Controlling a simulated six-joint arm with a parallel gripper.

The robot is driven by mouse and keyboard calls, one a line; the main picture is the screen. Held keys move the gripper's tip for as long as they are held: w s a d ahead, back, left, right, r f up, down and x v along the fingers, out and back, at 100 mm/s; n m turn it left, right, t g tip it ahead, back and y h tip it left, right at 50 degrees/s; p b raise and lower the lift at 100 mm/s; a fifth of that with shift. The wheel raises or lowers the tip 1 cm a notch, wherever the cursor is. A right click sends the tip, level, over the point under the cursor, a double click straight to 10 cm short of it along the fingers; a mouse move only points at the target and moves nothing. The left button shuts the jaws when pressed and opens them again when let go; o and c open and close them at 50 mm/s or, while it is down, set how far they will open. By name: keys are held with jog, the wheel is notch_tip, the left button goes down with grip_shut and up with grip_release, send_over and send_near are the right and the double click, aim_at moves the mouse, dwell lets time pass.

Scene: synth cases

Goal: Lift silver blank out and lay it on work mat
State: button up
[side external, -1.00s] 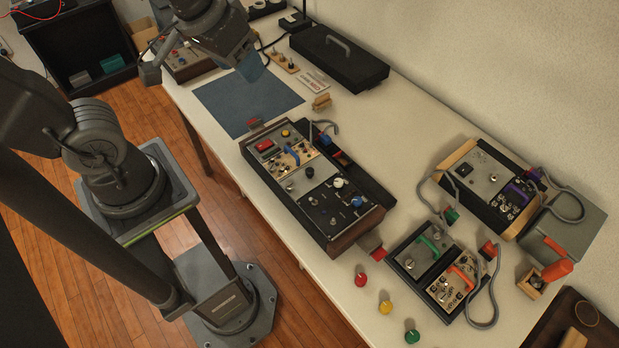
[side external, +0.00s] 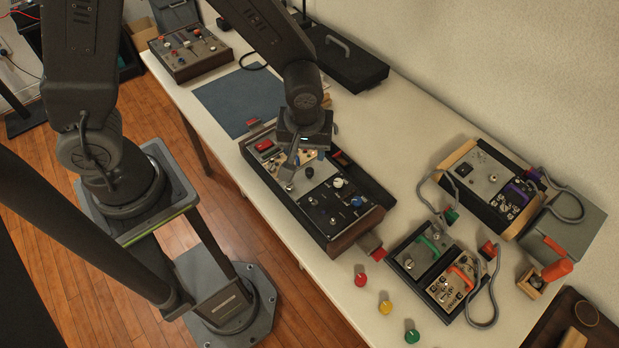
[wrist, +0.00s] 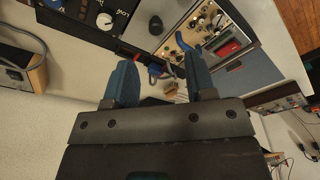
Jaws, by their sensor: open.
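The silver blank (side external: 313,174) is a plain silver panel with a small knob, seated in the middle case (side external: 341,242) between a copper-coloured module and a black module with knobs. It also shows at the top of the wrist view (wrist: 166,14). My gripper (side external: 292,166) is over the case, close to the blank and copper module, and hides part of them. In the wrist view my gripper (wrist: 160,80) is open with nothing between its blue fingers. Whether the fingers touch any module, I cannot tell. The blue work mat (side external: 235,98) lies bare beyond the case.
A black lidded box (side external: 345,60) stands behind the mat. Another control case (side external: 188,52) is at the far left. A small two-module case (side external: 420,252) and a wooden-sided case (side external: 490,178) with grey cables stand at right. Red, yellow and green knobs lie near the front edge.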

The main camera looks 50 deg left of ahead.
aim_at(310, 170)
jog(key=shift+w+a+f, duration=0.1)
jog(key=shift+w+f, duration=0.1)
jog(key=shift+f, duration=1.25)
jog(key=shift+w+a+f, duration=0.1)
jog(key=shift+w+f, duration=0.15)
jog(key=shift+f, duration=1.15)
jog(key=shift+w+a+f, duration=0.1)
jog(key=shift+w+f, duration=0.1)
jog(key=shift+f, duration=1.25)
jog(key=shift+c, duration=0.3)
grip_shut()
